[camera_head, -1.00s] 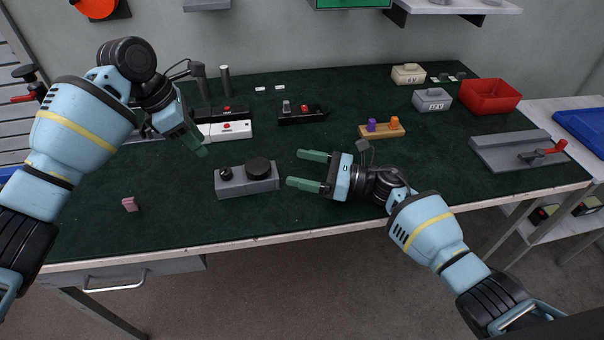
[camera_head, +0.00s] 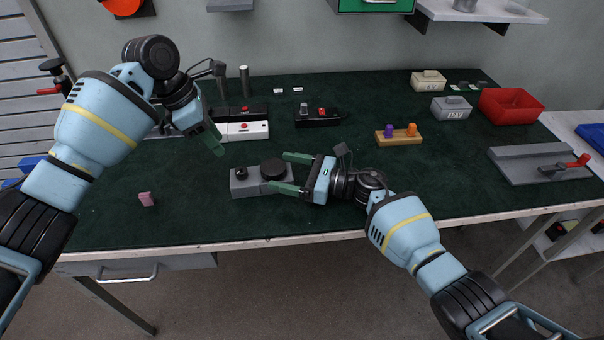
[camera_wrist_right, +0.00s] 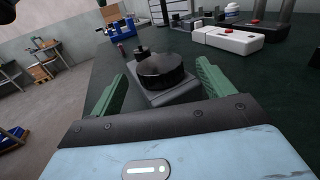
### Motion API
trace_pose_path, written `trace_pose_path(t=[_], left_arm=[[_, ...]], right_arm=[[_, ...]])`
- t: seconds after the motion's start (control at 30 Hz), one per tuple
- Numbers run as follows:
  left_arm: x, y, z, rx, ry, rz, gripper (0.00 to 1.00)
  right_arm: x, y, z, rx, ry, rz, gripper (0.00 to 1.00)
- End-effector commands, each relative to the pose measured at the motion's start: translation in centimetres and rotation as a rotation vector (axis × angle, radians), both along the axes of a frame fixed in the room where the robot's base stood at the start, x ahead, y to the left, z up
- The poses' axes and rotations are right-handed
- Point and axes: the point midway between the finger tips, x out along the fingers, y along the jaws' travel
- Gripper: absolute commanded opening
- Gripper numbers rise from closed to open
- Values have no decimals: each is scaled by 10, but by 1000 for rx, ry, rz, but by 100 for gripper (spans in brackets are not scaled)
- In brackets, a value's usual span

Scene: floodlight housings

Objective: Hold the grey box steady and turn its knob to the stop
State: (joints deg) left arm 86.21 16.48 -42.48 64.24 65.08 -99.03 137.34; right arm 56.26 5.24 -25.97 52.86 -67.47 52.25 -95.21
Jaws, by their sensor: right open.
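The grey box (camera_head: 247,188) lies on the green mat near the table's front edge. It carries a small black knob (camera_head: 241,173) at its left and a larger round black cap (camera_head: 273,169) at its right. My right gripper (camera_head: 277,172) is open, its green fingers on either side of the box's right end. In the right wrist view the large black cap (camera_wrist_right: 160,72) and box lie between the spread fingers; I see gaps beside them. My left gripper (camera_head: 216,143) hangs above the mat, behind and left of the box; its finger opening is hard to see.
A white box with a red button (camera_head: 244,131) is behind the grey box. A wooden block with purple and orange pegs (camera_head: 398,135), a red bin (camera_head: 511,105) and a grey clamp plate (camera_head: 540,165) are at right. A pink piece (camera_head: 147,199) lies at left.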

Motion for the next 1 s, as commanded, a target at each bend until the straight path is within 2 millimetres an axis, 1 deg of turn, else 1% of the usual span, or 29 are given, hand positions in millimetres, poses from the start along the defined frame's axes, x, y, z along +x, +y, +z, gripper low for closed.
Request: trace_pose_path(t=[0.1,0.4,0.47,0.8,0.83,0.87,0.93,1.0], left_arm=[[0,0,0,0,0,0,36],[0,0,0,0,0,0,36],[0,0,0,0,0,0,36],[0,0,0,0,0,0,36],[0,0,0,0,0,0,36],[0,0,0,0,0,0,36],[0,0,0,0,0,0,36],[0,0,0,0,0,0,36]], right_arm=[[2,7,0,0,0,0,80],[3,8,0,-1,-1,0,80],[3,8,0,-1,-1,0,74],[3,8,0,-1,0,0,29],[3,8,0,-1,0,0,27],[3,8,0,-1,0,0,57],[3,8,0,-1,0,0,66],[3,8,0,-1,0,0,67]])
